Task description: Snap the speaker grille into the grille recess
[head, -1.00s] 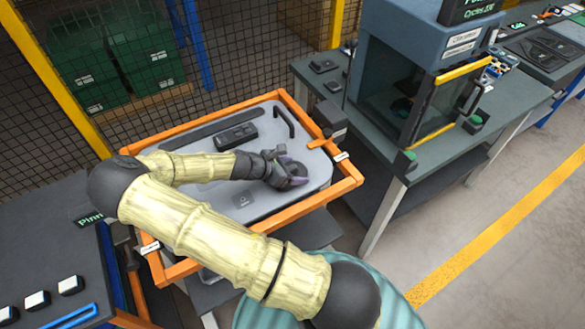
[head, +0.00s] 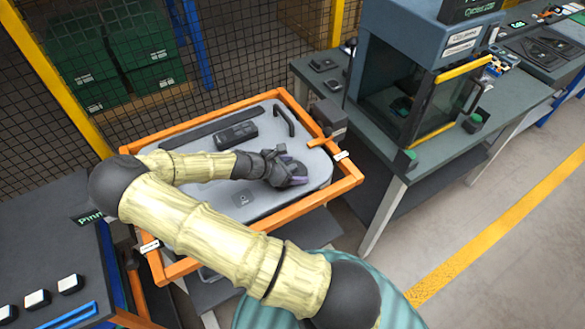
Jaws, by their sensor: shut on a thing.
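The grey door panel (head: 205,200) lies in an orange frame (head: 335,188). My gripper (head: 296,180) is low over the right part of the panel and shut on a dark piece, which I take to be the speaker grille; my fingers hide most of it. The grille recess cannot be made out; it may be under my gripper. I cannot tell whether the grille is seated or just above the panel.
A black switch block (head: 237,133), a long dark strip and a curved handle (head: 285,120) sit on the panel's far side. A blue-grey machine (head: 415,70) stands on a bench at right. A mesh fence (head: 255,60) is behind. Floor at lower right is clear.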

